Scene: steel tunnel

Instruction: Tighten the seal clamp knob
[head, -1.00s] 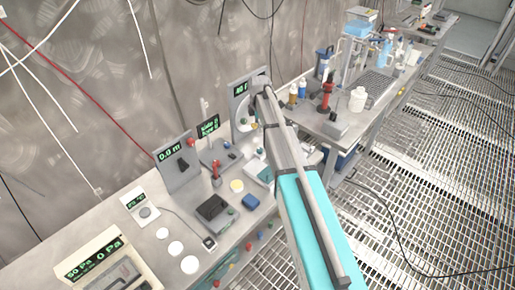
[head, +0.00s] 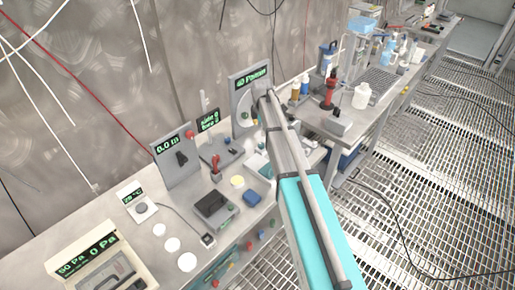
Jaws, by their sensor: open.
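An upright grey panel (head: 235,82) with a green-lettered display (head: 252,77) and a round pale dial (head: 243,104) stands at the back of the bench. My arm reaches up from the lower right to this panel. My gripper (head: 262,94) is at its right part, just below the display. The gripper is small here and seen from behind; it is open, with nothing visible in it. The seal clamp knob cannot be made out for certain; the gripper and arm cover part of the panel face. Whether the gripper touches anything there cannot be told.
Left of the panel stand a small sign (head: 209,121) and a tilted panel with a black lever (head: 181,158). A dark box (head: 212,204) and a blue block (head: 252,197) lie in front. Bottles stand on the right bench.

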